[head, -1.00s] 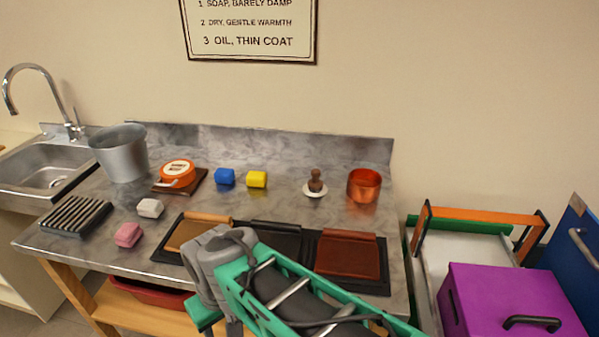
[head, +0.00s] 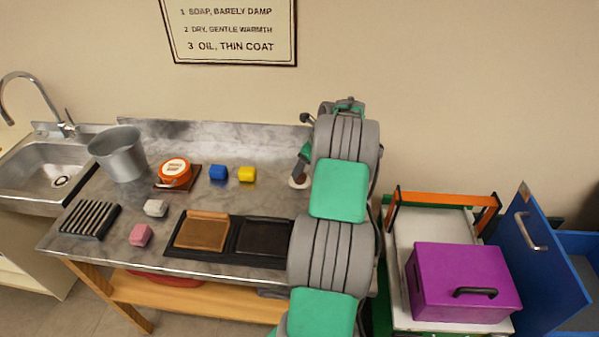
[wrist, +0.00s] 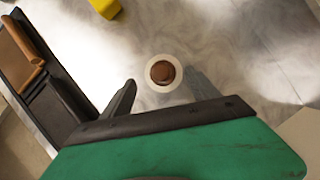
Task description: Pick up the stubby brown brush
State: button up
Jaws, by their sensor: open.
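I cannot tell the height left between the fingertips and the brush.
A yellow block (head: 247,174) and a blue block (head: 218,172) lie left of the dish. A tray with a tan pad (head: 202,231) and a black pad (head: 264,237) lies at the front. A metal bucket (head: 118,154) stands further left. The counter around the dish is clear.

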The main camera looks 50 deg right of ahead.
jog(key=x, duration=0.2)
jog(key=p+x, duration=0.1)
jog(key=x, duration=0.1)
jog(key=shift+w+d+f+p, duration=0.15)
jog(key=shift+f+p, duration=0.15)
jog(key=shift+f, duration=0.1)
jog(key=shift+c, duration=0.5)
jog(key=c, duration=1.4)
